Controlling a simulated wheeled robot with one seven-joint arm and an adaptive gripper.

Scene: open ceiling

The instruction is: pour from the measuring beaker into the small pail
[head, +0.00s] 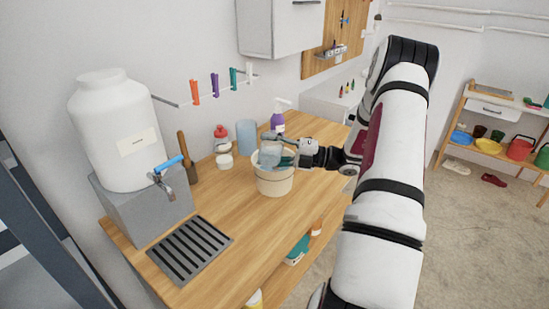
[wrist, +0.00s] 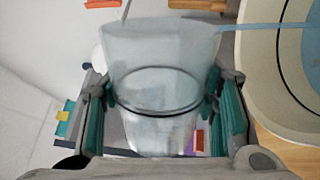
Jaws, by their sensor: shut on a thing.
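The clear measuring beaker (wrist: 160,65) is held between the teal pads of my gripper (wrist: 165,115) in the wrist view. It is tipped, with its lip towards the small pail. A pale blue stream (wrist: 265,27) runs from its lip into the pail. The cream small pail (head: 275,184) stands upright on the wooden counter in the head view. In the wrist view its rim (wrist: 245,75) is at the right, with blue liquid (wrist: 311,55) showing inside. In the head view the beaker (head: 270,155) and my gripper (head: 289,152) are over the pail's mouth. The liquid level in the beaker is unclear.
A spray bottle (head: 278,122), a bluish cylinder (head: 246,137) and a red-topped bottle (head: 221,138) stand behind the pail. A white tank (head: 112,130) with a tap and a dark drain grate (head: 190,250) are at left. The counter's front (head: 235,222) is clear.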

